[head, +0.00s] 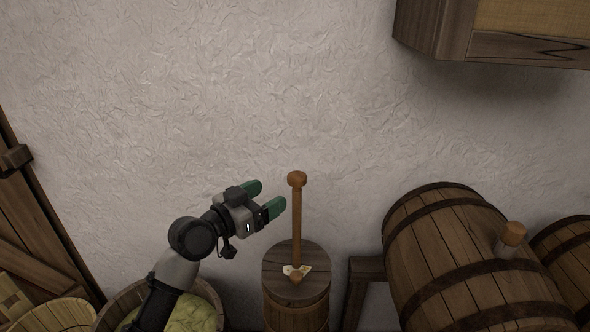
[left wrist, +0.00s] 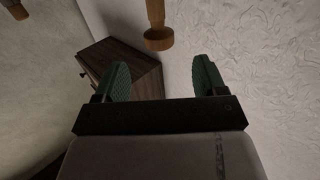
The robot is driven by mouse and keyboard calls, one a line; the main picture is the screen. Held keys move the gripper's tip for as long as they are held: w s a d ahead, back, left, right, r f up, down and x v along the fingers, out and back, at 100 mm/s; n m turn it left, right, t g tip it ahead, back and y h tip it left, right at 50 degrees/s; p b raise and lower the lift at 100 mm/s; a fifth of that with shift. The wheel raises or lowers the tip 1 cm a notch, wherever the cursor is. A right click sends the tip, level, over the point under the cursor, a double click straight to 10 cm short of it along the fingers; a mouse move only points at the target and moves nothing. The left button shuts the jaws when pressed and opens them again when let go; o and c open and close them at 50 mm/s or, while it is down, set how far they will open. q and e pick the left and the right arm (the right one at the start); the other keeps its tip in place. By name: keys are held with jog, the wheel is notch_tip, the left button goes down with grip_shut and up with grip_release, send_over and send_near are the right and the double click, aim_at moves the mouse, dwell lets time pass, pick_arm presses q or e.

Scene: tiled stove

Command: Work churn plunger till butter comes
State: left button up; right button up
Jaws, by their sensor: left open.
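The wooden churn (head: 297,285) stands against the wall at the bottom middle of the head view. Its plunger (head: 296,225) rises upright from the lid, with a round knob on top. A pale patch, perhaps butter (head: 290,270), lies on the lid at the foot of the plunger. My left gripper (head: 268,197) is open and empty, just left of the plunger's upper part and apart from it. In the left wrist view, the plunger knob (left wrist: 158,39) shows beyond the gap between the green fingers (left wrist: 160,80). My right gripper is not in view.
A large barrel (head: 450,245) lies on a wooden stand (head: 366,268) to the right. A tub (head: 130,300) with pale green contents stands left of the churn, below my left arm. A wooden cabinet (head: 435,30) hangs at the upper right. The wall space above the churn is clear.

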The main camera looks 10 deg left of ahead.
aim_at(290, 184)
pick_arm(q)
jog(key=p+x, duration=0.1)
jog(key=x, duration=0.8)
jog(key=shift+d, duration=0.2)
jog(key=shift+c, duration=0.3)
